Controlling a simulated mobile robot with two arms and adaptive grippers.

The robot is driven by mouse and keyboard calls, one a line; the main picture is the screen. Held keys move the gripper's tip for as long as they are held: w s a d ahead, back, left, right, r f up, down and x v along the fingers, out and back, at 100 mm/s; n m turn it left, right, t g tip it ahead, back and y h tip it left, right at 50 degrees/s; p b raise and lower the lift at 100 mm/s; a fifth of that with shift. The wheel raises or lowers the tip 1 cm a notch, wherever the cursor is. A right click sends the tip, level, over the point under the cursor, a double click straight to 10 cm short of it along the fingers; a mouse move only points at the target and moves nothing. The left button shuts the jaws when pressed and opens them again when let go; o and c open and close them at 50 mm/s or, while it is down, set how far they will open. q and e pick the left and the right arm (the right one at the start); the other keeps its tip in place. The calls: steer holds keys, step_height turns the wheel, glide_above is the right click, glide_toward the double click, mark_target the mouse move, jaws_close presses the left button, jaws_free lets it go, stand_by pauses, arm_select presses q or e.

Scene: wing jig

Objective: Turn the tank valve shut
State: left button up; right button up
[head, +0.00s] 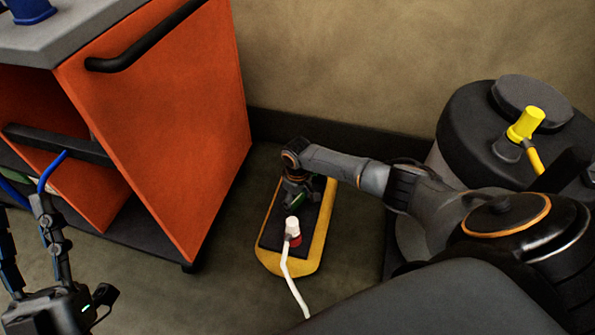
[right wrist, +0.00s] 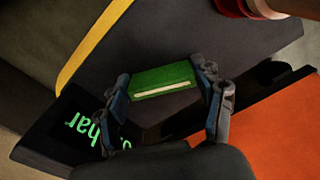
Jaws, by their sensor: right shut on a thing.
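A dark round tank (head: 462,125) stands at the right in the head view. A yellow fitting (head: 525,123) with a yellow stem or hose below it sits on the tank's top; it looks like the valve, but I cannot tell its setting. My right gripper (head: 296,196) is away from the tank, low over a yellow-and-black unit on the floor. In the right wrist view, my right gripper (right wrist: 165,88) is shut on a green block (right wrist: 162,80) with a pale stripe. My left gripper (head: 33,172) is at the lower left, its fingers apart and empty.
The yellow-edged black unit (head: 270,262) carries a white-and-red fitting (head: 292,230) with a white hose. A small display with green letters (right wrist: 92,130) shows in the right wrist view. An orange cabinet (head: 170,110) stands left. My right arm passes before the tank.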

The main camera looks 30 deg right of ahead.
steer(key=shift+s+a+m+p, duration=0.1)
steer(key=shift+m+p, duration=0.8)
arm_select(q)
steer(key=w+a+f+g+y+p, duration=0.1)
steer(key=w+f+g+y+p, duration=0.15)
steer(key=f+g, duration=1)
arm_select(e)
steer(key=shift+r+m+b, duration=0.1)
steer(key=shift+m+b, duration=0.2)
steer(key=shift+m, duration=0.7)
steer(key=m+p, duration=0.2)
steer(key=m, duration=0.1)
steer(key=shift+a, duration=0.15)
steer(key=m+p, duration=0.1)
steer(key=m, duration=0.3)
steer(key=shift+m+p, duration=0.35)
steer(key=shift+m, duration=0.05)
arm_select(q)
steer(key=s+a+f+n+g+y, duration=0.1)
steer(key=s+a+f+g+y, duration=0.3)
steer(key=s+f+g, duration=0.5)
steer(key=shift+s+a+f, duration=1.1)
steer(key=shift+s+f, duration=1.75)
steer(key=shift+s, duration=0.1)
arm_select(e)
steer(key=shift+m, duration=0.8)
steer(key=shift+w, duration=0.2)
steer(key=o, duration=1.2)
steer(key=shift+c, duration=0.2)
